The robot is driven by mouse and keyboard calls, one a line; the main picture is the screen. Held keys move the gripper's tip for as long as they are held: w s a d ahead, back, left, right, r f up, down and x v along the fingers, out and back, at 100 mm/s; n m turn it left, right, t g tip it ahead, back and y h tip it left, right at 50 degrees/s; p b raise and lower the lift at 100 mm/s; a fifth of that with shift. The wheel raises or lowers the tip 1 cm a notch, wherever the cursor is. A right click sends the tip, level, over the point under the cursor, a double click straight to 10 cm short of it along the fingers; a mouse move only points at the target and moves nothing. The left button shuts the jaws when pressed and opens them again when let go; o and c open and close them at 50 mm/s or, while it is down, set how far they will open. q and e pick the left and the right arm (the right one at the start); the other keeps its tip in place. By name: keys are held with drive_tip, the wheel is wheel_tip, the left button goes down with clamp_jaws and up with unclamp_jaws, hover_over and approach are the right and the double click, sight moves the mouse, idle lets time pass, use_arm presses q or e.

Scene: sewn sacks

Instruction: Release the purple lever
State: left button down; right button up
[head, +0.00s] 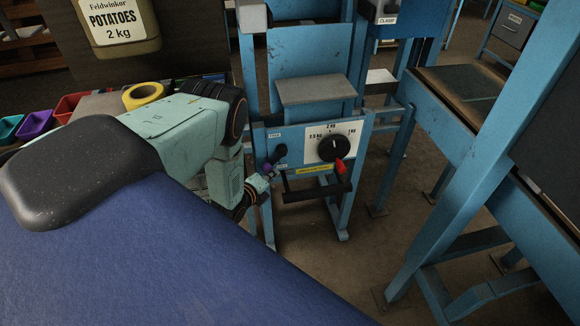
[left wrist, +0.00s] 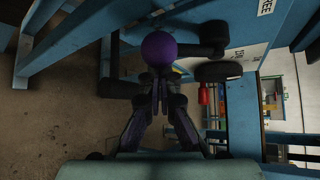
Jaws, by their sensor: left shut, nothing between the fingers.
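The purple lever (head: 267,168) is a small purple ball knob on the left part of the blue machine's front. In the left wrist view its purple ball (left wrist: 160,49) is large, just beyond the fingertips. My left gripper (head: 254,190) is beside the lever, below and left of it in the head view. In the left wrist view the left gripper's fingers (left wrist: 160,88) are together, with nothing seen between them. Whether the fingertips touch the ball cannot be told. My right gripper is not in view.
The blue machine has a panel with a black dial (head: 333,148), a red knob (head: 341,166) and a black bar (head: 316,191) below. A black knob (head: 280,151) is close to the lever. Blue frames stand at right; a potato sack (head: 115,22) is at upper left.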

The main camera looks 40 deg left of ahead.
sight(268, 168)
use_arm(q)
drive_tip(key=r+g+p, duration=0.1)
drive_tip(key=p, duration=0.1)
drive_tip(key=r+m+g+y+p, duration=0.1)
drive_tip(key=p, duration=0.1)
drive_tip(key=s+r+m+g+p, duration=0.1)
drive_tip(key=p, duration=0.1)
drive_tip(key=shift+s+a+g+y, duration=0.1)
drive_tip(key=shift+a+g+y, duration=0.2)
drive_tip(key=shift+a, duration=0.1)
drive_tip(key=shift+s+a+r+m+p, duration=0.15)
drive_tip(key=shift+m+p, duration=0.15)
drive_tip(key=shift+p, duration=0.3)
drive_tip(key=shift+s+r+p, duration=0.1)
drive_tip(key=shift+r+p, duration=0.8)
drive_tip(key=shift+p, duration=0.25)
drive_tip(key=shift+a, duration=0.1)
